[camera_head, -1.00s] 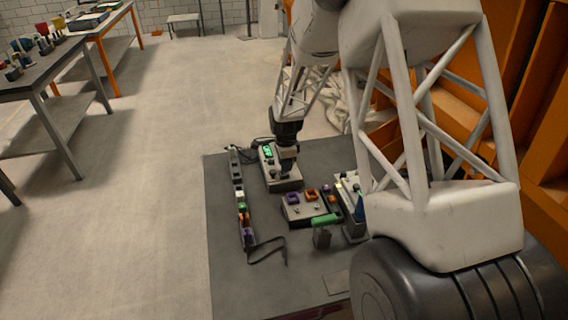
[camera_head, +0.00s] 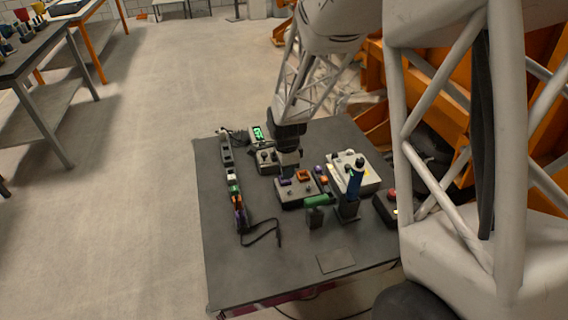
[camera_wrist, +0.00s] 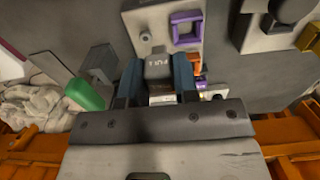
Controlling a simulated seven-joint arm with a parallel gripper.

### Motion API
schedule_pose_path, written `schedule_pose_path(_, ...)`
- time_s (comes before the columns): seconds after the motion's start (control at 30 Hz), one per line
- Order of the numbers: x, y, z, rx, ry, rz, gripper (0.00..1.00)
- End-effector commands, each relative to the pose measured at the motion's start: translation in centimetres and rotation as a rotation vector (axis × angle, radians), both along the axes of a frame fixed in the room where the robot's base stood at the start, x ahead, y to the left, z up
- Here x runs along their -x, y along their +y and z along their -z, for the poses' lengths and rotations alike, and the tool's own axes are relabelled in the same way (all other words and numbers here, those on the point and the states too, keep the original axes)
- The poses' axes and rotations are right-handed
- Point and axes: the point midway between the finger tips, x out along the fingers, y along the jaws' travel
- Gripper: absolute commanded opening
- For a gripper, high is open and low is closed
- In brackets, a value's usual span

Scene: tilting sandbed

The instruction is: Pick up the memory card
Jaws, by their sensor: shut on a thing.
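My gripper (camera_wrist: 158,86) points down with its two blue-grey fingers closed on a grey tab marked PULL (camera_wrist: 158,62), with a pale and brown part below it. I take this piece to be the memory card. In the head view my gripper (camera_head: 288,168) is between the device with the green screen (camera_head: 258,134) and the block with the purple and orange handles (camera_head: 297,192). The held piece is too small to make out there. The wrist view does not show whether it is clear of the surfaces below.
A green-handled piece (camera_head: 318,201) and a blue upright tool (camera_head: 354,183) stand to the right. A grey box with knobs (camera_head: 365,172) is behind the tool. A row of small coloured parts (camera_head: 235,195) and a black strap (camera_head: 262,233) are at left.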

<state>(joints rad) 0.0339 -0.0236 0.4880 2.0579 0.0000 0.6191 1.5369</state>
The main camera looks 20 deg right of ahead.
Motion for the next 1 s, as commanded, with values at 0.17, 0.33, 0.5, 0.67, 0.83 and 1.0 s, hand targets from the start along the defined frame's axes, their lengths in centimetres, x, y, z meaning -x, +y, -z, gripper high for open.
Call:
schedule_pose_path(0.17,0.55,0.02,-0.02,0.0,0.001,0.0,0.02)
schedule_pose_path(0.33,0.61,0.02,-0.03,0.0,0.0,0.0,0.02)
schedule_pose_path(0.5,0.6,0.02,-0.04,0.0,0.0,0.0,0.02)
schedule_pose_path(0.67,0.59,0.02,-0.04,0.0,0.0,0.0,0.02)
schedule_pose_path(0.83,0.56,0.05,-0.03,0.0,0.0,-0.002,0.02)
schedule_pose_path(1.0,0.27,0.55,0.15,0.0,0.001,-0.038,0.02)
